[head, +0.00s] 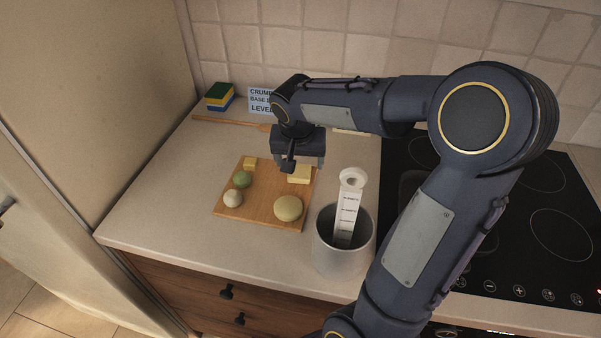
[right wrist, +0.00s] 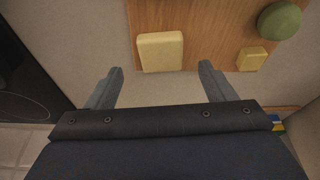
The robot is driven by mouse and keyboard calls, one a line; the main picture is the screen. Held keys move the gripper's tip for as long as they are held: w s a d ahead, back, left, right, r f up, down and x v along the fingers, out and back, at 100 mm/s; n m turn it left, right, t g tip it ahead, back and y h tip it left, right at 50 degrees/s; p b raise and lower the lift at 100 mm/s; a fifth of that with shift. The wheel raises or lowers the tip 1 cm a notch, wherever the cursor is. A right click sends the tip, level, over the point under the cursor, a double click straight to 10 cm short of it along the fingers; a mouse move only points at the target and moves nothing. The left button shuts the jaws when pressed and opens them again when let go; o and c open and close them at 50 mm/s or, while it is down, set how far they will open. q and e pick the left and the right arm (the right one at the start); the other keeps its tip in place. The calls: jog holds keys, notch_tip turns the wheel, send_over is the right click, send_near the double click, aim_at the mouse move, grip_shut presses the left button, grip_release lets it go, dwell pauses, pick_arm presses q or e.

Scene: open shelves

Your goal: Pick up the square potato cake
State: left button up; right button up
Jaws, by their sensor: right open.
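A pale yellow square cake (head: 299,175) lies at the back right of the wooden cutting board (head: 265,212). In the right wrist view the square cake (right wrist: 160,52) appears just ahead of the fingertips, lined up with the gap between them. A smaller yellow square piece (head: 250,163) lies at the board's back left. It also shows in the right wrist view (right wrist: 251,59). My right gripper (head: 298,162) is open and empty, above the board's back edge and partly in front of the square cake. My left gripper is out of view.
A green ball (head: 242,179), a whitish ball (head: 233,198) and a flat round cake (head: 288,208) share the board. Sponges (head: 220,97), a small sign (head: 260,101) and a black cooktop (head: 556,235) are around.

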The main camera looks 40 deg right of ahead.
aim_at(299, 171)
jog(key=x, duration=0.4)
jog(key=shift+w+f, duration=0.1)
jog(key=shift+f, duration=0.05)
jog(key=c, duration=0.8)
jog(key=shift+c, duration=0.2)
